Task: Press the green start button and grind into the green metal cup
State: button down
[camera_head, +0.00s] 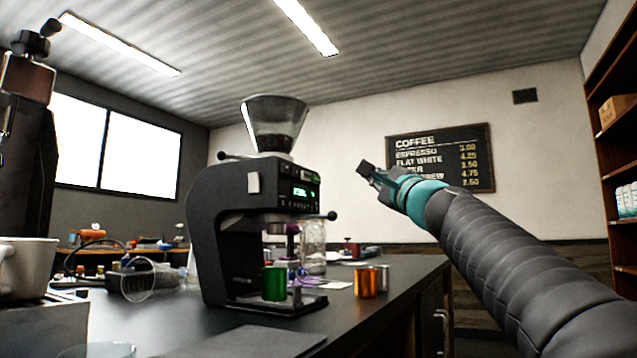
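The black coffee grinder (225,215) stands on the dark counter, with a clear hopper (274,122) of dark beans on top. Its front panel (299,190) has a green-lit display and small controls. I cannot make out the green start button for certain. The green metal cup (274,284) stands upright on the grinder's base, below the front overhang. Its inside is hidden. My gripper (367,172) is raised in the air to the right of the grinder, apart from the panel and cup. No object shows in it, and its finger gap is not clear.
An orange metal cup (366,282) and a small silver cup (382,278) stand right of the grinder. A glass jar (313,248) stands behind. A dark flat mat (245,342) lies in front. A white cup (27,266) is at the left.

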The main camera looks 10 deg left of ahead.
aim_at(316, 180)
jog(key=w+a+p, duration=0.1)
jog(key=w+a, duration=0.2)
jog(key=a, duration=0.5)
jog(key=shift+a, duration=0.15)
jog(key=shift+a, duration=0.1)
dwell(1.6)
jog(key=shift+w+a, duration=0.2)
jog(key=shift+a, duration=0.1)
jog(key=shift+a, duration=0.2)
dwell(0.6)
jog(key=shift+w+a+f, duration=0.15)
jog(key=shift+a, duration=0.15)
dwell(0.5)
jog(key=shift+d+f, duration=0.2)
jog(key=shift+d, duration=0.6)
